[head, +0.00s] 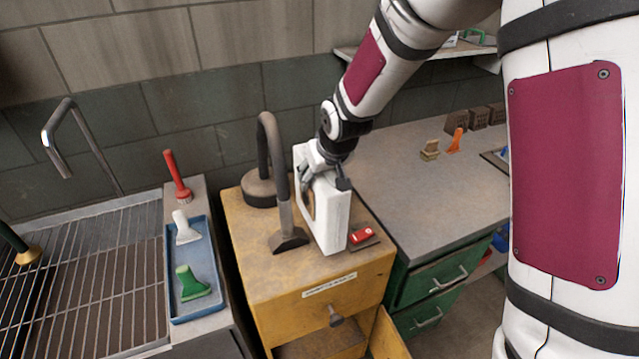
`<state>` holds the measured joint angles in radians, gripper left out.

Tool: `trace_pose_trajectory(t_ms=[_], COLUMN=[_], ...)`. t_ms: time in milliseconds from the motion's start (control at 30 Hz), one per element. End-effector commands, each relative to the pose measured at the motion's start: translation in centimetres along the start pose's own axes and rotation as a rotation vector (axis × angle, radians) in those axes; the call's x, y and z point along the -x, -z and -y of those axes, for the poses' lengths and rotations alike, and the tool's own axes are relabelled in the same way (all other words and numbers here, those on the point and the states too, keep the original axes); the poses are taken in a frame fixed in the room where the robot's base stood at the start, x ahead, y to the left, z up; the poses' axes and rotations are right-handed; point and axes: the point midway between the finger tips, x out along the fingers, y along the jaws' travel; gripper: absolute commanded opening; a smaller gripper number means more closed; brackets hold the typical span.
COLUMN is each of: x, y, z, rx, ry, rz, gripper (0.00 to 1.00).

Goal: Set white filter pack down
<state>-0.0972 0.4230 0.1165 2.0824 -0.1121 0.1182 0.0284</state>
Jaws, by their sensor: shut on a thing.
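The white filter pack (333,222) is a white box-like frame with a brownish inner face on its left side. It stands upright at the top of the yellow cabinet (258,262), close to the cabinet's right part. My gripper (318,176) is shut on the upper part of the filter pack, reaching in from above. Whether the pack's bottom edge touches the cabinet top cannot be told for sure. The gripper's fingertips are partly hidden against the pack.
A grey hose nozzle on a bent pipe (282,195) stands just left of the pack. A red item (362,235) lies just right of it. The grey-topped green cabinet (415,190) has free room.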

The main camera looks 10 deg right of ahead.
Motion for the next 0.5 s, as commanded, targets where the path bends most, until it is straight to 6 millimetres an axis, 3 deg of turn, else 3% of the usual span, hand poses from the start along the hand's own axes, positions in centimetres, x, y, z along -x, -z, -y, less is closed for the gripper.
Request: trace_pose_trajectory(t_ms=[200, 500], x=[-1.9, -2.2], y=[-1.3, -1.4], z=[0.1, 0.0], rx=[0.001, 0.001], ry=[0.0, 0.0], rz=[0.002, 0.001], gripper=[0.06, 0.06])
